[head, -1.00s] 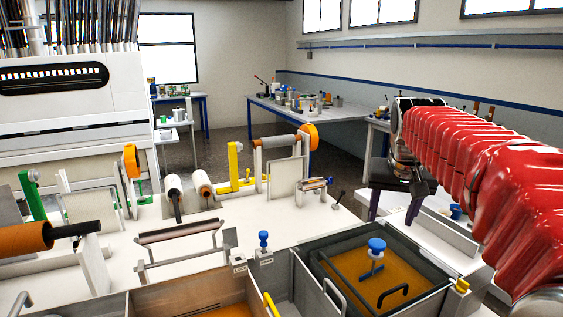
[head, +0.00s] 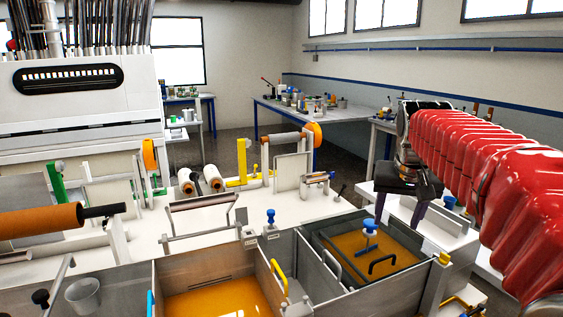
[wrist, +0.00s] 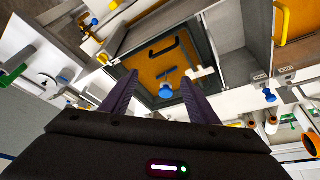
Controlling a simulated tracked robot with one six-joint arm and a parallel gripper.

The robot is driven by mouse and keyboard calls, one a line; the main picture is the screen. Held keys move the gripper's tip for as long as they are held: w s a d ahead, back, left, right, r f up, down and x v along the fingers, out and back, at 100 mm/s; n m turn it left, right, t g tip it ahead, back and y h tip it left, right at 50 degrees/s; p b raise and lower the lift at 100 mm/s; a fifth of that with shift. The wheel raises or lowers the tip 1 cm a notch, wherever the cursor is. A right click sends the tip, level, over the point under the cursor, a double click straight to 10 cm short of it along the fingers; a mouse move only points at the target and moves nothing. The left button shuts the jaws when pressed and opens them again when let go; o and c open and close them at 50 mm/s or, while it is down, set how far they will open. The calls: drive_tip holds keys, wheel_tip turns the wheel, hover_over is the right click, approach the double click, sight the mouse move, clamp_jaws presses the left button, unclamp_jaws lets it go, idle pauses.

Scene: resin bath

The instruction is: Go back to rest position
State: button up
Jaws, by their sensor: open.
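My gripper (head: 396,198) hangs at the end of my red-sleeved arm on the right of the head view, over the right side of the white bench. Its two dark fingers also show in the wrist view (wrist: 160,100), spread apart with nothing between them. Beyond the fingers in the wrist view lies the resin bath (wrist: 150,60), holding orange liquid. In the head view this dark-rimmed bath (head: 322,232) has a blue-knobbed handle (head: 369,225) and a black handle over it. The gripper is clear of the bath.
A larger open tank (head: 215,300) with orange liquid stands at front centre. An orange roller (head: 40,221) juts in at left. Rollers (head: 211,177) and stands crowd the white bench (head: 215,215). A blue-legged table (head: 310,122) stands behind.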

drive_tip(key=s+a+f+n, duration=0.1)
drive_tip(key=s+a+f, duration=0.2)
drive_tip(key=s, duration=0.6)
drive_tip(key=s+a+f+n, duration=0.1)
drive_tip(key=s+a+f, duration=0.3)
drive_tip(key=s, duration=0.5)
drive_tip(key=s+a+f+n+t+y, duration=0.1)
drive_tip(key=s+a+f, duration=0.2)
drive_tip(key=s+f, duration=0.3)
drive_tip(key=shift+s+a+f, duration=0.2)
drive_tip(key=shift+s+a, duration=0.1)
drive_tip(key=shift+s, duration=1.2)
